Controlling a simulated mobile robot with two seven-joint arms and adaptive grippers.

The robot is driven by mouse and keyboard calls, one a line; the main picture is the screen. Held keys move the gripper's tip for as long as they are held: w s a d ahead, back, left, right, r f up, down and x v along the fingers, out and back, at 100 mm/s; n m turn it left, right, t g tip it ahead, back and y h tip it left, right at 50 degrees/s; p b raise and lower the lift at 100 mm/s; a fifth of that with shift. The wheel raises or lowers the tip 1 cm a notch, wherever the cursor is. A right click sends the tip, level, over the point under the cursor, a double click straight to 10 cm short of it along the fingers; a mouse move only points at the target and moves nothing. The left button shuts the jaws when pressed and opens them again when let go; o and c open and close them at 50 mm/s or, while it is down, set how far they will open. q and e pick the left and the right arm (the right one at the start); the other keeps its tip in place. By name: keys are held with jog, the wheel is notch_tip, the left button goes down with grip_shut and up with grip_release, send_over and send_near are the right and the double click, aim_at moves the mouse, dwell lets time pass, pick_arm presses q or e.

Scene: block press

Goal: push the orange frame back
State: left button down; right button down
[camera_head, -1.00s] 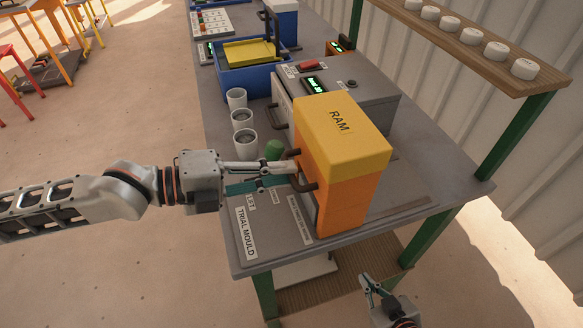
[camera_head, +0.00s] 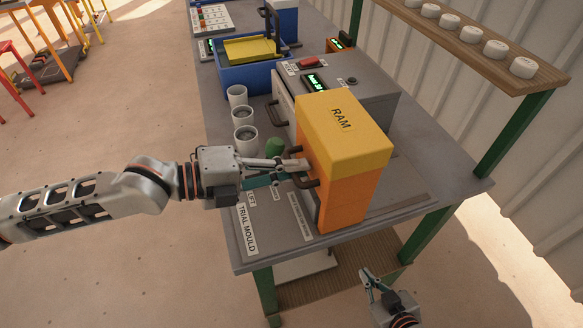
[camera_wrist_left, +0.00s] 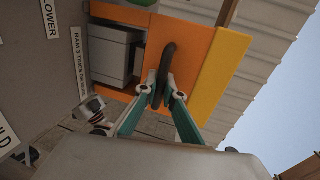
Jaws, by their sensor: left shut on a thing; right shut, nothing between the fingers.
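The orange frame (camera_head: 343,205) stands upright on the bench, with a yellow top marked RAM (camera_head: 350,125). A dark handle (camera_wrist_left: 167,70) sticks out from its left face. My left gripper (camera_head: 300,167) reaches in from the left and is shut on this handle; the wrist view shows its fingertips (camera_wrist_left: 160,94) on either side of the bar. The orange face (camera_wrist_left: 193,45) fills the middle of that view. My right gripper (camera_head: 371,282) is shut and empty, low in front of the bench. The frame's far side is hidden.
A grey machine box (camera_head: 370,92) with a green display stands behind the frame. Several white cups (camera_head: 244,140) and a green knob (camera_head: 274,147) are left of it. A wooden shelf (camera_head: 455,40) with white pucks hangs at the right. The bench's right front (camera_head: 440,180) is clear.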

pick_arm(q)
jog(key=x, duration=0.2)
jog(key=r+p+x, duration=0.1)
jog(key=x, duration=0.2)
jog(key=r+x, duration=0.1)
jog(key=x, duration=0.2)
jog(key=shift+d+p, duration=0.3)
jog(key=r+x, duration=0.2)
jog(key=x, duration=0.7)
jog(key=shift+w+d+f, duration=0.15)
jog(key=shift+w+d, duration=0.05)
jog(key=shift+d, duration=0.1)
jog(key=c, duration=2.4)
grip_release()
jog(key=shift+d, duration=0.1)
